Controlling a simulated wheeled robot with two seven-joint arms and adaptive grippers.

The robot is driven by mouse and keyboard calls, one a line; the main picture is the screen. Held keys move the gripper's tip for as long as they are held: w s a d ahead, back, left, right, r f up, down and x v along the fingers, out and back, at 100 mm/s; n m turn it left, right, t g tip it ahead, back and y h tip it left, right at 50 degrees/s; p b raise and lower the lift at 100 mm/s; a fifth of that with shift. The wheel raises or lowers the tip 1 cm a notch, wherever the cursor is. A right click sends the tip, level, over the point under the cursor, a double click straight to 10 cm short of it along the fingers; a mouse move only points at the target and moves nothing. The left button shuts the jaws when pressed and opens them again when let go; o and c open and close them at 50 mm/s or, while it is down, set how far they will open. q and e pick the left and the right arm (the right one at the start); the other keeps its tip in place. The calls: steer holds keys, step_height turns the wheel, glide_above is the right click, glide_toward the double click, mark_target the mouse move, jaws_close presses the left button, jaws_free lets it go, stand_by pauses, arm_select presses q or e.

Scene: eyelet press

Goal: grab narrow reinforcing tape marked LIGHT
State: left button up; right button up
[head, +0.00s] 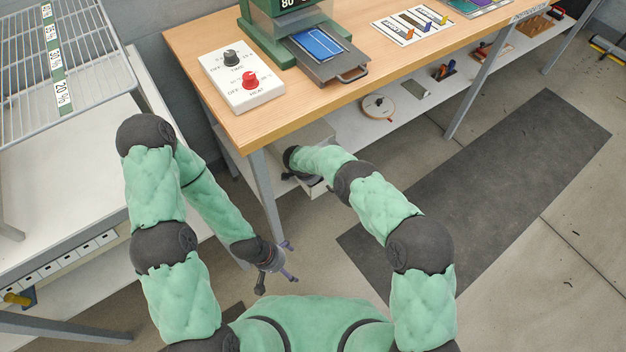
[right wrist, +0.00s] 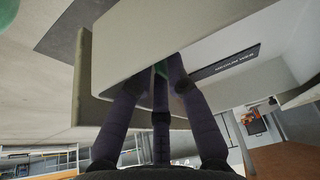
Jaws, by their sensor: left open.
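I cannot make out a tape marked LIGHT in either view. My left gripper (head: 276,268) hangs low in front of the bench, open and empty. My right arm reaches under the bench front, where a pale drawer or bin (head: 316,188) shows; the gripper end is mostly hidden in the head view. In the right wrist view my right gripper's dark fingers (right wrist: 155,80) reach up to a pale panel (right wrist: 165,35), with their tips close together and partly hidden. A small green patch (right wrist: 160,69) shows between them; I cannot tell what it is.
A dark label strip (right wrist: 223,62) lies beside the panel, its text unreadable. The wooden bench (head: 215,110) carries a control box (head: 241,80) and a green press (head: 300,35). A lower shelf (head: 405,112) holds small items. A wire rack (head: 90,60) stands at left.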

steer(key=shift+w+r, duration=0.1)
jaws_close()
steer(key=shift+r, duration=0.15)
